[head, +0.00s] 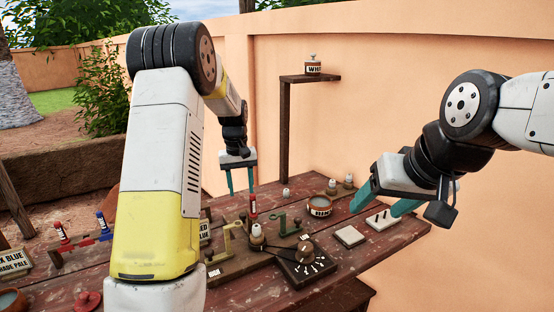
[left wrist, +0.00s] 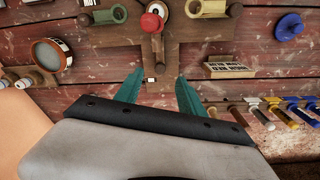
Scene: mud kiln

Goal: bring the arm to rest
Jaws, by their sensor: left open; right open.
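My left gripper (head: 241,188) hangs fingers down over the middle of the dark red wooden table (head: 240,292). Its two teal fingers are apart with nothing between them. A red-topped peg (head: 253,204) stands just below and beside the right fingertip in the head view. In the left wrist view my left gripper (left wrist: 158,92) is open and empty above the planks, with a red knob (left wrist: 151,22) beyond the fingertips. My right gripper (head: 376,208) is open, tilted down to the left, over the table's right end near a pale tile with pegs (head: 383,219).
A round labelled pot (head: 319,206), a pale square tile (head: 349,236), a dial board (head: 305,268) and green hooked stands (head: 284,222) crowd the table. A post with a shelf (head: 310,78) holds a labelled jar. A wall runs behind.

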